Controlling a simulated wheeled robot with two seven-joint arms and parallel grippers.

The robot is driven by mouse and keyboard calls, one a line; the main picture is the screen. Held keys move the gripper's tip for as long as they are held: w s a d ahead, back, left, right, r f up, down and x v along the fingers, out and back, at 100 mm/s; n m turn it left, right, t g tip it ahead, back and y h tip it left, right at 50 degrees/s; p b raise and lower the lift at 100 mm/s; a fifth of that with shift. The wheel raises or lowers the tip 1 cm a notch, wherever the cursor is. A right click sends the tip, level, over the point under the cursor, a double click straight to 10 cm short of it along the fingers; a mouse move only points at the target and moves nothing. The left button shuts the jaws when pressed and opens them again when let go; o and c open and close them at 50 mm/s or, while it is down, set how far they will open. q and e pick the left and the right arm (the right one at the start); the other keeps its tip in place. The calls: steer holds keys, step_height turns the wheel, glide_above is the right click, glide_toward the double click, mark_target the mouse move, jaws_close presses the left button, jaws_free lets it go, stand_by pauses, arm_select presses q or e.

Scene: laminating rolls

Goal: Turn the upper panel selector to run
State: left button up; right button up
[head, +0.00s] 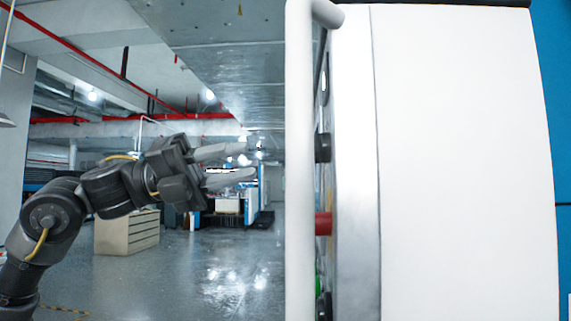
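The control panel (358,200) is seen nearly edge-on, with its controls sticking out to the left. A black knob (323,147), which looks like the upper selector, sits on the panel's face; its pointer and setting cannot be seen from this side. My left gripper (250,161) comes in from the left at about the knob's height. Its two pale fingers are apart with nothing between them, pointing right. In the picture the fingertips are left of the white bar and apart from the knob. My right gripper is not in view.
A white vertical bar (300,180) stands between my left gripper and the knob in the picture. A red button (323,223) sits below the knob, with a partly hidden green one (319,284) lower. A beige drawer cabinet (127,233) stands behind on open floor.

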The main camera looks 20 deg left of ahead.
arm_select(q)
steer(key=s+m+y, duration=0.2)
steer(key=s+m, duration=0.2)
steer(key=s, duration=0.8)
steer(key=p+x, duration=0.3)
steer(key=x, duration=0.8)
steer(key=shift+s+p, duration=0.25)
steer(key=shift+p, duration=0.15)
steer(key=shift+d+r, duration=0.1)
steer(key=shift+d, duration=0.05)
steer(key=shift+c, duration=0.4)
jaws_close()
